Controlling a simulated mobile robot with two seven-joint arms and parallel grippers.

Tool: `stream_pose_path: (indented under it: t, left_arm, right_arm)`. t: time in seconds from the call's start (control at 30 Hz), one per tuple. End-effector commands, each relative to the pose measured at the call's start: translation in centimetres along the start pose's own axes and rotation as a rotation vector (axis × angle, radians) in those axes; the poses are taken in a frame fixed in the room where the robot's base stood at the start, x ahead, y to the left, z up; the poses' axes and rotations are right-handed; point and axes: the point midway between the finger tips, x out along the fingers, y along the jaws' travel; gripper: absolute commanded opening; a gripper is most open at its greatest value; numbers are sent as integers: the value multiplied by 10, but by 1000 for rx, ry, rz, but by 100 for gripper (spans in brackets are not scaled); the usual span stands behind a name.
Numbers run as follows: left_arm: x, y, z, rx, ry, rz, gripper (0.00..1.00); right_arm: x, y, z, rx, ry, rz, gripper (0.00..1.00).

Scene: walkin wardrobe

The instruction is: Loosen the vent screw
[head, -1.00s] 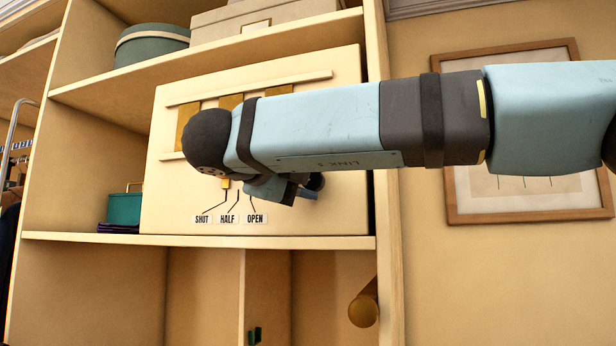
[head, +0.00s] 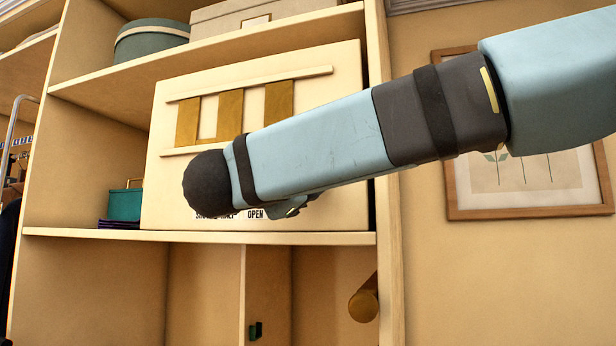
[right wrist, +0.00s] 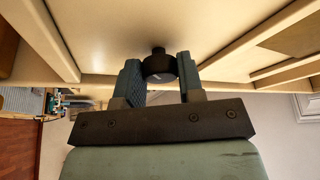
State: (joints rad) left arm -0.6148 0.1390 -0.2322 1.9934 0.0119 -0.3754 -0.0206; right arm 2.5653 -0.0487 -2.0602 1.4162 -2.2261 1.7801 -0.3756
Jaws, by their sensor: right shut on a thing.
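The vent is a cream panel (head: 330,120) on the wardrobe shelf, with three ochre slats (head: 230,114) between two cream rails. In the right wrist view, a dark round screw knob (right wrist: 160,69) stands out from a cream surface. My right gripper (right wrist: 157,64) is shut on it, one finger on each side. My left gripper is not in view.
A teal box (head: 125,204) stands left of the panel on the same shelf (head: 200,235). A round green box (head: 152,42) and a beige box (head: 262,15) sit on the shelf above. A wooden rod (head: 364,305) sticks out below. A framed picture (head: 460,205) hangs on the right wall.

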Motion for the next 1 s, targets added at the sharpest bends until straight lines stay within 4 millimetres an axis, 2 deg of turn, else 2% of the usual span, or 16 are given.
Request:
stream_pose_path:
  t: [0.3,0.73,0.77,0.83,0.87,1.0]
  left_arm:
    - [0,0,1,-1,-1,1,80]
    - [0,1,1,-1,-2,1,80]
    - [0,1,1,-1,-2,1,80]
    - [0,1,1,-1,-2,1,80]
    - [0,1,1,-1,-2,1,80]
    - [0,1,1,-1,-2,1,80]
  right_arm:
    - [-1,0,0,-74,-1,-32,12]
    - [-1,1,0,-81,-2,-34,12]
    - [-1,1,0,-81,-2,-34,40]
    - [-1,1,0,-81,-2,-34,56]
    - [-1,1,0,-81,-2,-34,61]
    - [0,1,0,-81,-1,-33,61]
